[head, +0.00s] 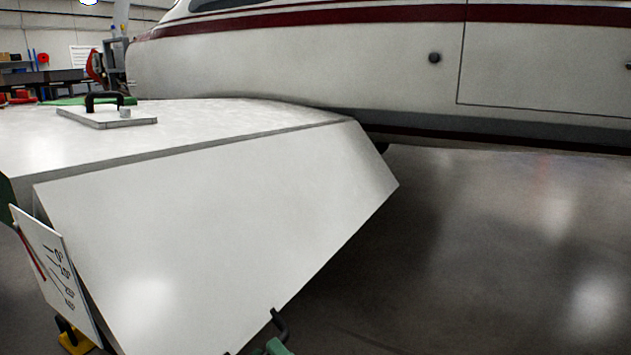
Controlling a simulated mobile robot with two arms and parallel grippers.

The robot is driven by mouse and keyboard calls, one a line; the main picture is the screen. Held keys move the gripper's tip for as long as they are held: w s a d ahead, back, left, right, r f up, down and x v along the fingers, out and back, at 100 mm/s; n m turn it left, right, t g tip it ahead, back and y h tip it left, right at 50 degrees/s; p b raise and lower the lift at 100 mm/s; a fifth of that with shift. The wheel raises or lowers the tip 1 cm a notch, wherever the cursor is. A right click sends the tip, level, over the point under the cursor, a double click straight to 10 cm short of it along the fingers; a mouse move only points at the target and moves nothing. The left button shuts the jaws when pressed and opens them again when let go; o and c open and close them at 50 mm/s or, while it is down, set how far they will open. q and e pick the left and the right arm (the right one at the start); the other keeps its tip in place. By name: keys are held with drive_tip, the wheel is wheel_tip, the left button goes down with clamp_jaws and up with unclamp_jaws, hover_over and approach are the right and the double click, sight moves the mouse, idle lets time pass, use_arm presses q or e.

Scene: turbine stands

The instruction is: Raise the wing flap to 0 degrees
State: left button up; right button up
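The white wing flap (215,210) hangs steeply down from the rear edge of the white wing (200,125). A white scale plate (58,270) with tick marks, numbers and a red pointer line stands at the flap's left end. The numbers are too small to read surely. My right gripper (251,332), with black fingers and a green part, is at the flap's lower edge at the bottom of the view. Its fingertips look spread apart, and most of it is cut off. A yellow and black part (72,338) below the scale may be my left gripper; its fingers are not clear.
A grey plate with a black handle (103,101) lies on the wing. The white fuselage with a red stripe (320,60) runs behind the wing. The grey floor (500,260) is clear at the right. Workshop benches (50,80) stand far back left.

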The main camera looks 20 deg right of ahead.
idle(0.5)
clamp_jaws()
drive_tip(key=shift+p, duration=0.3)
idle(1.1)
